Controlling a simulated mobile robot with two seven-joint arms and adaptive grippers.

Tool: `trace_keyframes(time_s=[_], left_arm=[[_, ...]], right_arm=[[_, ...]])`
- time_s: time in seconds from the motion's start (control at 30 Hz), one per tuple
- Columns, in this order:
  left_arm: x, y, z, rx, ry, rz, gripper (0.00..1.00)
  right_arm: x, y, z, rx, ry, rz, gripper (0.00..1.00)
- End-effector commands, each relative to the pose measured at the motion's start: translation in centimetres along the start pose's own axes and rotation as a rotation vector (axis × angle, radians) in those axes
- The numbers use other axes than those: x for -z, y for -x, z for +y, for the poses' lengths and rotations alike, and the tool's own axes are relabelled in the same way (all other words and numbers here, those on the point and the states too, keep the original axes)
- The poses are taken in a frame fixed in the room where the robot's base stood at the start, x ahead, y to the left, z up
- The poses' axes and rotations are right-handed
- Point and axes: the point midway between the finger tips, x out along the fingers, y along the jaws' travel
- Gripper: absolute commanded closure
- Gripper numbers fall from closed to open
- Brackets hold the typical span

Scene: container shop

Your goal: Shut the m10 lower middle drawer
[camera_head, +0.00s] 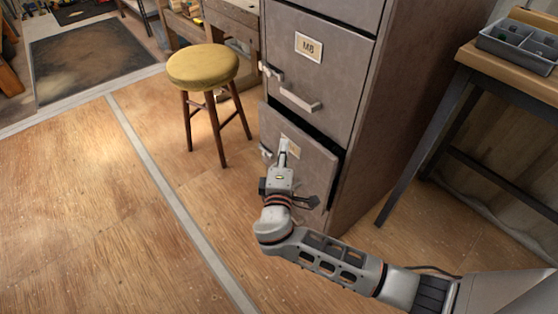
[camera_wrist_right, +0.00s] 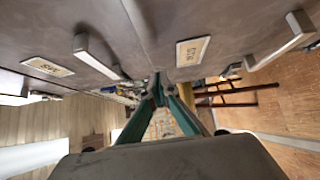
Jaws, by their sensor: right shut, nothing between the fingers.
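The lower drawer (camera_head: 318,165) of the grey cabinet stands slightly open, with a dark gap along its top and right edges. Its label is mostly hidden behind my gripper in the head view. In the right wrist view an upside-down label reading M10 (camera_wrist_right: 192,50) and a pale handle (camera_wrist_right: 282,42) show on a grey front. My right gripper (camera_head: 283,146) is shut and empty in front of this drawer, near its label. Its fingertips (camera_wrist_right: 158,78) are close to the front; I cannot tell whether they touch. My left gripper is not in view.
The M8 drawer (camera_head: 322,60) above looks shut; its handle (camera_head: 300,101) sticks out. A yellow-topped stool (camera_head: 203,66) stands left of the cabinet. A table with a grey tray (camera_head: 515,44) stands on the right. The wooden floor (camera_head: 90,210) at left is clear.

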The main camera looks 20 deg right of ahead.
Motion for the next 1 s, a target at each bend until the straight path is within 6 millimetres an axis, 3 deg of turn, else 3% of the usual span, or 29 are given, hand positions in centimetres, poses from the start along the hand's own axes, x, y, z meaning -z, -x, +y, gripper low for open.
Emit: trace_keyframes(time_s=[0.2, 0.67, 1.0], left_arm=[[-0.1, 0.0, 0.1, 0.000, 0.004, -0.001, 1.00], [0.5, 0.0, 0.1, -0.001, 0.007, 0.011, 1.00], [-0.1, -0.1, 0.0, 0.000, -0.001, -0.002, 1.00]], right_arm=[[-1.8, -1.6, 0.0, -0.001, 0.001, 0.000, 1.00], [-2.3, -2.0, 0.0, 0.001, 0.001, -0.001, 1.00], [-5.6, -5.3, 0.0, 0.001, 0.001, -0.004, 1.00]])
